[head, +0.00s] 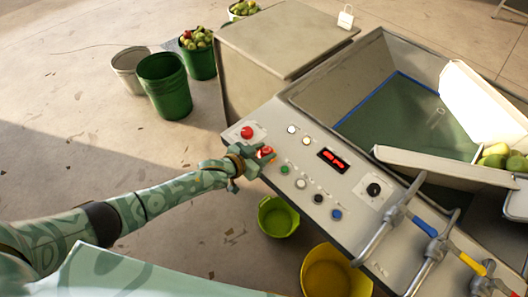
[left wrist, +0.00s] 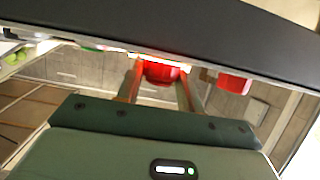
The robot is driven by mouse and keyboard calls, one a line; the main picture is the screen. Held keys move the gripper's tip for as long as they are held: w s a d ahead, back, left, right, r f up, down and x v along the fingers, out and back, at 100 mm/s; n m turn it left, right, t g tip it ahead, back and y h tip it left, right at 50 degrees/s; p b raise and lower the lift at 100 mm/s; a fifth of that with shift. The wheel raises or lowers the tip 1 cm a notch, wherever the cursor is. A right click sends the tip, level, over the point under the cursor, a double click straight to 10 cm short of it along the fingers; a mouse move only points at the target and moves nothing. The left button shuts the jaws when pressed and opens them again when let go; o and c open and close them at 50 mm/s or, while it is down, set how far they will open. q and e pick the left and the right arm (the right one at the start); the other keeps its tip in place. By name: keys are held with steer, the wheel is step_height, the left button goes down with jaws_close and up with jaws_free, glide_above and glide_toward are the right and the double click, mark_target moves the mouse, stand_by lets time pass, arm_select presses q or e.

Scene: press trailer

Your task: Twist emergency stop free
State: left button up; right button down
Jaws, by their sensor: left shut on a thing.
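My left gripper (head: 262,156) reaches the near left edge of the grey control panel (head: 300,165) and is shut on a red knob (head: 266,151). In the left wrist view the knob (left wrist: 161,72) sits between the two fingers and looks lit. A second red button (head: 247,132) stands on the panel just beyond the gripper, apart from it; it also shows right of the fingers in the left wrist view (left wrist: 235,84). The pictures do not label which one is the emergency stop. The fingers hide part of the held knob. My right gripper is not in view.
The panel carries several small buttons, a red-lit display (head: 333,160) and a black dial (head: 374,190). Levers with metal handles (head: 395,215) stand on its right. Green buckets (head: 165,90) stand behind left.

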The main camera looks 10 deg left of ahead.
arm_select(q)
steer(key=m+g+h+b, duration=0.3)
steer(key=shift+w+a+f+m, duration=0.15)
steer(key=shift+w+a+m, duration=0.15)
steer(key=shift+m, duration=0.1)
steer(key=shift+m+g+h+b, duration=0.7)
steer(key=shift+m+g+b, duration=0.1)
steer(key=shift+g+b, duration=0.15)
steer(key=shift+r, duration=0.2)
steer(key=o, duration=1)
steer(key=shift+p+v, duration=1.9)
steer(key=shift+v, duration=6.25)
